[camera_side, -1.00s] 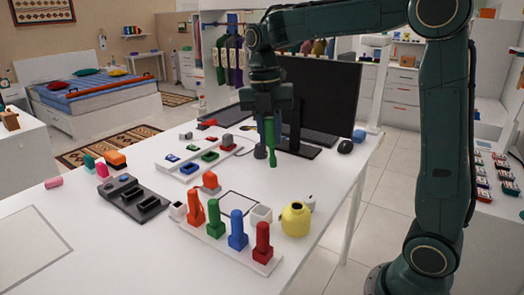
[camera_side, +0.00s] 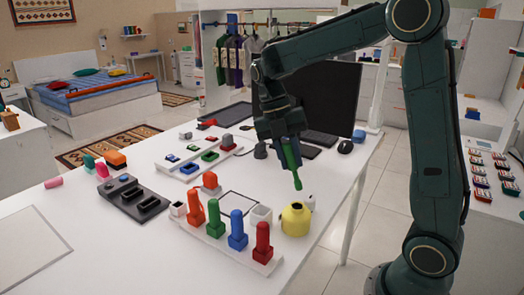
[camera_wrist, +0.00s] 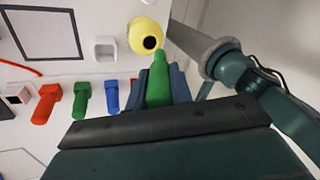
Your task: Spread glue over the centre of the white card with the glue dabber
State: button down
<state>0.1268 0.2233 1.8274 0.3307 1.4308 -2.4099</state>
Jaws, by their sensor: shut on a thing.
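My gripper (camera_side: 286,150) is shut on a green dabber (camera_side: 293,167), which tilts with its tip down and to the right. The dabber's tip is in the air just above the yellow pot (camera_side: 296,222), which has a dark round opening. In the wrist view the green dabber (camera_wrist: 157,85) sticks out between the jaws, its tip close beside the opening of the yellow pot (camera_wrist: 141,36). A white square with a dark outline (camera_side: 238,203), which looks like the card, lies flat left of the pot. It also shows in the wrist view (camera_wrist: 45,32), its surface bare.
A white rack (camera_side: 262,262) with orange, green, blue and red upright pieces stands in front of the card. A small white cup (camera_side: 261,215) sits between card and pot. A black tray (camera_side: 133,197) lies left. A monitor (camera_side: 325,105) stands behind. A larger outlined area is at front left.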

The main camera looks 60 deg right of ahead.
jog(key=shift+f, duration=2.5)
jog(key=shift+f, duration=0.55)
jog(key=shift+r, duration=0.15)
dwell(0.3)
jog(key=shift+r, duration=3.4)
jog(key=shift+w+f, duration=0.15)
jog(key=shift+w, duration=0.05)
jog(key=shift+w+d+f+m+y, duration=0.15)
jog(key=shift+w+f+m+y, duration=0.25)
jog(key=shift+m, duration=0.6)
jog(key=w+a+f+m+t+y, duration=0.1)
jog(key=w+a+f+m+t, duration=0.2)
jog(key=w+m, duration=0.3)
jog(key=w+a+f+m+t+y, duration=0.1)
jog(key=w+a+f+m+t, duration=0.2)
jog(key=m, duration=1.4)
jog(key=w+a, duration=0.1)
jog(key=w, duration=0.3)
jog(key=shift+w+a+f+m, duration=0.15)
jog(key=shift+f+m, duration=0.15)
